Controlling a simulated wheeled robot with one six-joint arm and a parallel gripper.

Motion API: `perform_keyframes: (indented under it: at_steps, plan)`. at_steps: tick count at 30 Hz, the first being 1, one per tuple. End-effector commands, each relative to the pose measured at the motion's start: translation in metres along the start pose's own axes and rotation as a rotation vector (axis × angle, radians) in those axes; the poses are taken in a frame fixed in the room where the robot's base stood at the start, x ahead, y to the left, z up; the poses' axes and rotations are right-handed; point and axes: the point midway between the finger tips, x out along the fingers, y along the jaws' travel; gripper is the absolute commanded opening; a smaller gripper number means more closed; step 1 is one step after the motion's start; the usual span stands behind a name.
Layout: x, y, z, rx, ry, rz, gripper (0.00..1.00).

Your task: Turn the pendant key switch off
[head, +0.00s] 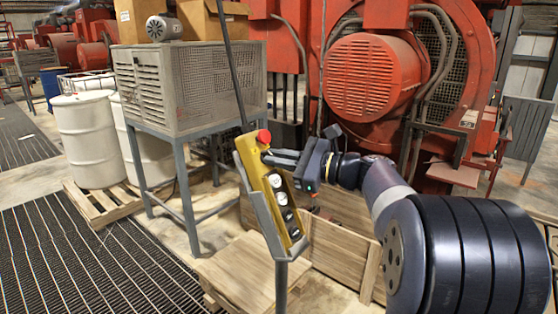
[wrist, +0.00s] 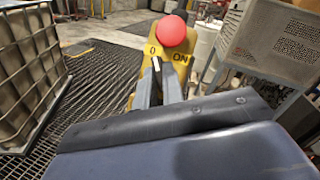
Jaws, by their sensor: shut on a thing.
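The yellow pendant (head: 262,182) hangs tilted in a grey holder on a post in the head view. A red mushroom button (head: 264,137) sits at its top, and several round buttons (head: 281,198) run down its face. My gripper (head: 268,157) reaches in from the right, at the key switch just below the red button. In the wrist view, the key switch (wrist: 157,63) shows between my fingertips, below the marks "0" and "ON". My gripper (wrist: 158,82) is shut on the key. The fingers hide most of it, and I cannot tell its exact angle.
A grey mesh cabinet on legs (head: 190,90) stands behind the pendant. White drums (head: 88,130) are at the left and a wooden crate (head: 340,250) is below my arm. Red machinery (head: 370,75) fills the back. Grating floor (head: 80,250) is free at the left.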

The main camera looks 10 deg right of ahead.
Motion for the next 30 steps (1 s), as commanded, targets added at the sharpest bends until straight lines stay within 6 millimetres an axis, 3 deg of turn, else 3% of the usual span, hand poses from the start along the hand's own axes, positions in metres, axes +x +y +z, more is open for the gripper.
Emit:
perform_keyframes:
  at_steps: [14,15,22,30]
  plan:
    - [0.0005,0.0010,-0.0023,-0.010,0.004,0.009,0.00]
    - [0.0005,0.0010,-0.0023,-0.010,0.004,0.009,0.11]
    - [0.0005,0.0006,-0.0017,-0.010,0.003,0.008,0.30]
    - [0.0000,0.0002,-0.0008,-0.010,0.001,0.007,0.31]
